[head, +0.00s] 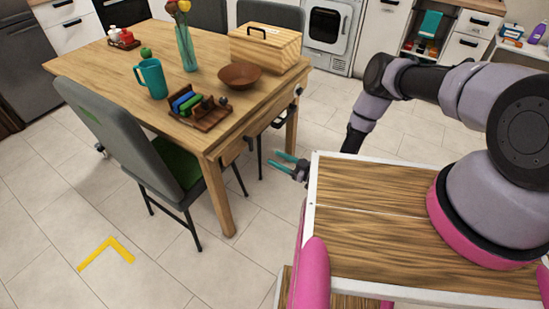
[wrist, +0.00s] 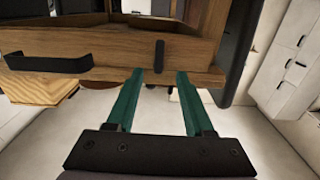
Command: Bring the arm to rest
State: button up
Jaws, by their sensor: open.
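My gripper (head: 288,165) hangs low beside the table's right end in the head view, off the near left edge of my own wood-topped base. Its two green fingers are apart with nothing between them; the wrist view shows them too (wrist: 158,100). My arm reaches out from the right and bends down behind the edge of the base top. In the wrist view the fingertips point towards a wooden drawer front (wrist: 110,42) with a dark handle (wrist: 48,63). I cannot tell whether the fingertips touch the wood.
The wooden table (head: 195,128) holds a teal mug (head: 151,78), a vase (head: 186,48), a brown bowl (head: 239,75), a wooden bread box (head: 266,47) and a rack (head: 200,112). A grey chair (head: 115,130) stands at the near side. Floor at the lower left is clear, with a yellow corner mark (head: 106,250).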

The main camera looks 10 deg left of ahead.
dwell(0.3)
jog(key=w+d+r+m+t+h, duration=0.1)
jog(key=w+d+r+h, duration=0.2)
jog(key=w+r, duration=0.8)
jog(key=w+d+r+m+t+h, duration=0.1)
jog(key=w+d+r+h, duration=0.2)
jog(key=w+r, duration=0.8)
jog(key=w+d+r+m+t+h, duration=0.1)
jog(key=w+d+r+m+h, duration=0.15)
jog(key=d+r, duration=0.65)
jog(key=w+d+r+m+h, duration=0.25)
jog(key=d+r, duration=0.25)
jog(key=r, duration=0.8)
jog(key=s+d+r+m+h, duration=0.2)
jog(key=s+d+r+m, duration=0.1)
jog(key=s+d+r, duration=0.5)
jog(key=s+d+r+m+h, duration=0.2)
jog(key=s+d+r, duration=0.35)
jog(key=r, duration=0.45)
jog(key=s+d+r+m+g, duration=0.1)
jog(key=s+r+m, duration=0.1)
jog(key=s, duration=1.1)
jog(key=s+d+r+m+g, duration=0.1)
jog(key=s+r+m, duration=0.2)
jog(key=s, duration=1)
jog(key=shift+s+m+g, duration=0.2)
jog(key=shift+m+g, duration=0.1)
